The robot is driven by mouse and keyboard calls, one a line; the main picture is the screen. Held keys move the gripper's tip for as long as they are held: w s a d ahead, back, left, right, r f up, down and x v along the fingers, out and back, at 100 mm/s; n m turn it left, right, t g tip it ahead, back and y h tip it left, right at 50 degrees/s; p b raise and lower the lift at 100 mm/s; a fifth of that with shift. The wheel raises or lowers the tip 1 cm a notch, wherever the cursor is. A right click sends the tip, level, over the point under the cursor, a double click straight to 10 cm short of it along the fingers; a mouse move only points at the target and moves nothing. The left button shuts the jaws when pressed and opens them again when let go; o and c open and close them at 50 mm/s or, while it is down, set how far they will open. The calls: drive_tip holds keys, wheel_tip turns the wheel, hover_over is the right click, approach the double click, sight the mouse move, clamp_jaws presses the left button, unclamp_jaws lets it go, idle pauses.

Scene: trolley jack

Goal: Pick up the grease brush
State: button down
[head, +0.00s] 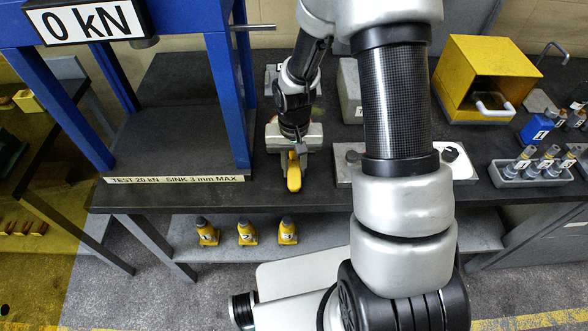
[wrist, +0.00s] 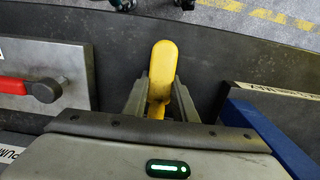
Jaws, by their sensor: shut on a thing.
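The grease brush shows as a yellow, rounded handle (head: 294,178) at the front edge of the dark bench, below my gripper in the head view. In the wrist view the yellow handle (wrist: 163,58) stands between the two grey fingers. My gripper (wrist: 161,88) is shut on it, one finger on each side. In the head view my gripper (head: 293,157) is over the bench, right of the blue press. The brush's bristle end is hidden by the gripper. I cannot tell whether the brush touches the bench.
The blue press frame (head: 222,100) stands close on the left. A grey plate (wrist: 45,75) with a red-handled knob lies beside the gripper. A yellow box (head: 485,75) and a grey tray of several bottles (head: 540,175) are at right.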

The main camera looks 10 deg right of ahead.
sight(298, 163)
drive_tip(key=shift+r, duration=0.1)
wheel_tip(298, 163, up, 8)
drive_tip(key=shift+r, duration=0.2)
drive_tip(key=shift+w+d+r+n, duration=0.3)
drive_tip(key=shift+d+r+n, duration=0.15)
drive_tip(key=shift+d, duration=0.2)
drive_tip(key=shift+w+d+f+n, duration=0.15)
drive_tip(key=shift+w+d+n, duration=0.1)
drive_tip(key=shift+d+n, duration=0.35)
idle(0.7)
drive_tip(key=s+f+m+y+b, duration=0.1)
drive_tip(key=f+m+b, duration=0.1)
drive_tip(key=m, duration=0.3)
drive_tip(key=f+m+b, duration=0.3)
drive_tip(key=f+m, duration=0.1)
drive_tip(key=m, duration=0.1)
drive_tip(key=s+a+f+m+y+b, duration=0.1)
drive_tip(key=f+m+b, duration=0.2)
drive_tip(key=m, duration=0.2)
drive_tip(key=shift+s+f+m+y, duration=0.15)
drive_tip(key=shift+s+m+y, duration=0.15)
drive_tip(key=shift+m, duration=0.05)
